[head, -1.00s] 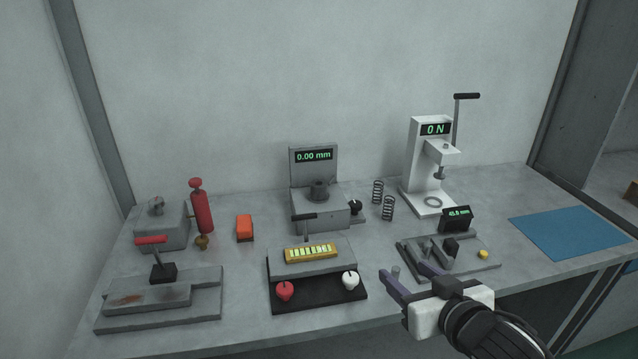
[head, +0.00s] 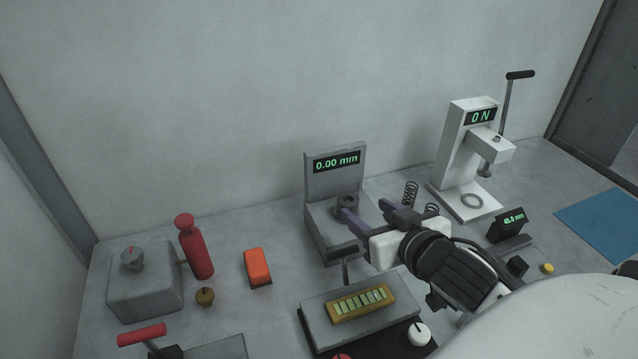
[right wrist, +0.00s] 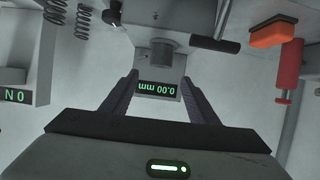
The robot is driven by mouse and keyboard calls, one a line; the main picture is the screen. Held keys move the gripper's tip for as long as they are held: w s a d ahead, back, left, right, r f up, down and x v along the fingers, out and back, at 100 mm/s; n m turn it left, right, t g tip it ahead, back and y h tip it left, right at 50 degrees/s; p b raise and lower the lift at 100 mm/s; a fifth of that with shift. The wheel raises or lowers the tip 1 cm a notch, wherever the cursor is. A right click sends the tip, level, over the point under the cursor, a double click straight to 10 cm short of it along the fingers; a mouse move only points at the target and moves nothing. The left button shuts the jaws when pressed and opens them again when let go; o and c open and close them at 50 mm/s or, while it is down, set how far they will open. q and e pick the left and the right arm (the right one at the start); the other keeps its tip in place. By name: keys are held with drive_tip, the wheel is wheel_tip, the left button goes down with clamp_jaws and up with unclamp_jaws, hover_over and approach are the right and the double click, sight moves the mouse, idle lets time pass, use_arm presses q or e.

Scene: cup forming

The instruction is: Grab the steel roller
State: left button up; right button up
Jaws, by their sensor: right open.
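A short dark grey metal cylinder (head: 347,203), which looks like the steel roller, sits on the grey gauge stand (head: 322,228) under its 0.00 mm display. It also shows in the right wrist view (right wrist: 162,48). My right gripper (head: 364,208) is open and empty, just right of and in front of the cylinder. In the right wrist view, the cylinder lies beyond the gap between the fingertips (right wrist: 160,77), and no contact shows. My left gripper is not in view.
A white press (head: 462,150) and springs (head: 410,193) stand to the right. A block with a yellow strip (head: 361,303) is in front of the stand. An orange block (head: 257,267) and red cylinder (head: 195,247) stand left. A blue mat (head: 600,222) lies at far right.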

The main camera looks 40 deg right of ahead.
sight(347, 199)
drive_tip(key=b+x, duration=0.2)
drive_tip(key=b, duration=0.2)
drive_tip(key=shift+f, duration=0.2)
drive_tip(key=shift+b+x, duration=1)
drive_tip(key=shift+b, duration=0.05)
drive_tip(key=shift+w+d, duration=0.1)
drive_tip(key=shift+w, duration=0.25)
drive_tip(key=shift+w+d+f, duration=0.1)
drive_tip(key=shift+w+f, duration=0.1)
drive_tip(key=shift+w, duration=0.1)
drive_tip(key=x, duration=0.4)
drive_tip(key=shift+w+f+b, duration=0.15)
drive_tip(key=shift+f+b, duration=0.1)
drive_tip(key=shift+b, duration=0.05)
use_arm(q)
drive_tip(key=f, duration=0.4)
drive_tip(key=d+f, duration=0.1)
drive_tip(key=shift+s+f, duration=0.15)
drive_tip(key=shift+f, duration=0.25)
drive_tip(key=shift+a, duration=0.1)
